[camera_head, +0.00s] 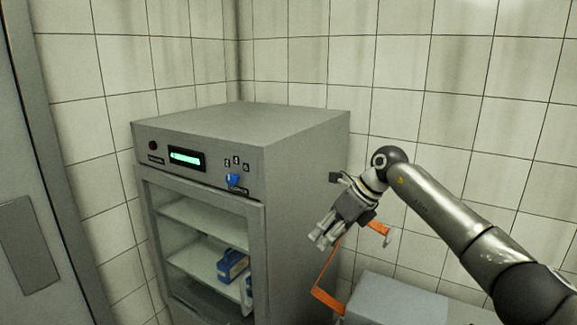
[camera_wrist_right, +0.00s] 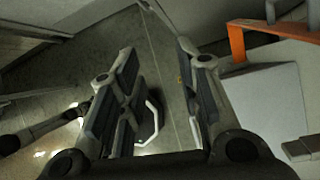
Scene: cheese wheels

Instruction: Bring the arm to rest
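My right arm reaches in from the right in the head view. Its gripper (camera_head: 325,232) hangs beside the right side of the grey cabinet, pointing down and to the left. In the right wrist view the two dark-padded fingers of this gripper (camera_wrist_right: 158,65) stand apart, with floor showing between them and nothing held. I cannot tell from the head view how far it is from the cabinet side. My left gripper is in neither view.
An orange bar frame (camera_head: 326,297) and a grey box (camera_head: 395,300) are close below my right gripper. Tiled walls stand behind.

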